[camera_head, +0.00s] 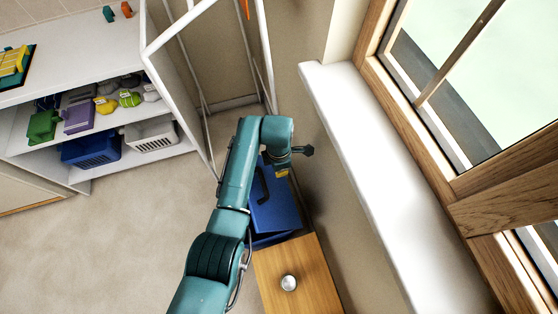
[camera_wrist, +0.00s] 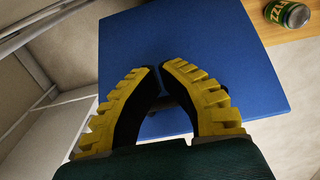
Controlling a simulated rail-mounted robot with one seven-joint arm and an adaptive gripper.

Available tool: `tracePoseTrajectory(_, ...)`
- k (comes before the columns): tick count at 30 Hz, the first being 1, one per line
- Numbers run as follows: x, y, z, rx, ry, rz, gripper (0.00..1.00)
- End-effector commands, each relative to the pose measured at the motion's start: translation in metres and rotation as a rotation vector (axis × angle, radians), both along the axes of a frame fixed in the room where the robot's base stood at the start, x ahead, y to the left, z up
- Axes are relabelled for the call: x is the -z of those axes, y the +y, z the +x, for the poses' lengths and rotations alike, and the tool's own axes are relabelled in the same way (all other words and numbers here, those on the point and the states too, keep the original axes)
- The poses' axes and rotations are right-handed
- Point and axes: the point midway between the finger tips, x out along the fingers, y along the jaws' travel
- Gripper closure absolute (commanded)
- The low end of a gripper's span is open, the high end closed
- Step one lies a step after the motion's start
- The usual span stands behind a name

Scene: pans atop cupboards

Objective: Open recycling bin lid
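The recycling bin is a blue box with a blue lid (camera_head: 280,212) beside a wooden cabinet. A dark curved shape, perhaps a handle, lies on it next to my arm. The lid looks closed, but my arm hides part of it. In the wrist view, the flat blue lid (camera_wrist: 240,50) fills the middle. My gripper (camera_wrist: 158,68) has black fingers with yellow ridged backs and points at the lid. A narrow gap shows blue between the fingers, with a dark patch there. Contact with the lid cannot be made out. In the head view, my gripper (camera_head: 282,171) is over the bin.
A can (camera_head: 289,283) stands on the wooden cabinet top (camera_head: 273,262), close to the bin; its green side shows in the wrist view (camera_wrist: 290,13). A wall and white windowsill (camera_head: 365,175) lie right. White shelves (camera_head: 125,125) with toys and baskets stand left. Carpet between is clear.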

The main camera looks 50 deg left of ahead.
Motion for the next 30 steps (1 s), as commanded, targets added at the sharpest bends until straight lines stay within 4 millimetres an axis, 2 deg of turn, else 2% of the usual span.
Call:
tracePoseTrajectory(7, -0.001, 0.0, 0.0, 0.0, 0.0, 0.0, 1.0)
tracePoseTrajectory(10, -0.007, 0.0, 0.0, 0.0, -0.002, 0.001, 1.0)
tracePoseTrajectory(14, -0.033, 0.001, 0.001, 0.0, -0.005, 0.004, 1.0)
tracePoseTrajectory(22, -0.098, 0.001, 0.0, 0.0, -0.004, 0.003, 1.0)
tracePoseTrajectory(25, -0.112, 0.001, -0.001, 0.0, -0.002, 0.001, 1.0)
tracePoseTrajectory(26, -0.115, 0.0, -0.001, 0.0, 0.0, 0.001, 0.96)
tracePoseTrajectory(27, -0.118, 0.0, -0.001, 0.0, 0.0, 0.001, 1.0)
tracePoseTrajectory(30, -0.12, 0.0, -0.001, 0.0, 0.0, 0.0, 1.0)
